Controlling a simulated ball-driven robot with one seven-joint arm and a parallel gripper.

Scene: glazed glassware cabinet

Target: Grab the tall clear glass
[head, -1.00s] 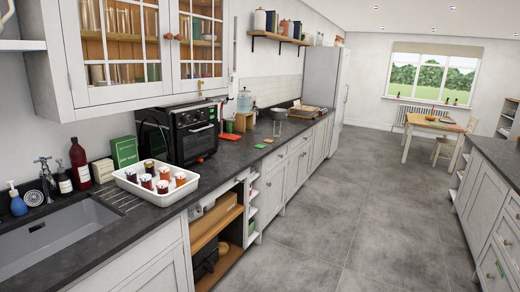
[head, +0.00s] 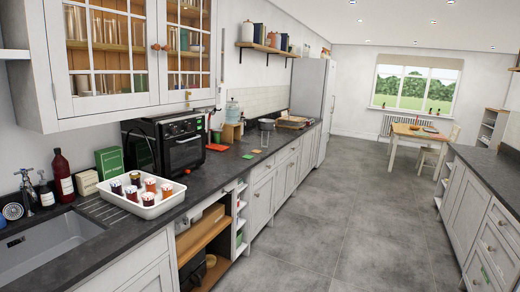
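The glazed wall cabinet (head: 137,104) hangs at the upper left, and its two doors look shut. Behind the panes, several clear glasses (head: 101,84) stand on the lower shelf, and more (head: 104,31) stand on the shelf above. Some look tall and narrow, but the door bars partly hide them, and I cannot tell which one is the tall clear glass. My gripper is not in view.
Below the cabinet, a dark worktop (head: 205,177) holds a white tray (head: 149,211) of several jars, a black oven (head: 182,143) and bottles beside the sink (head: 45,247). A greyish vessel (head: 266,124) stands farther back. The grey floor (head: 355,220) on the right is clear.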

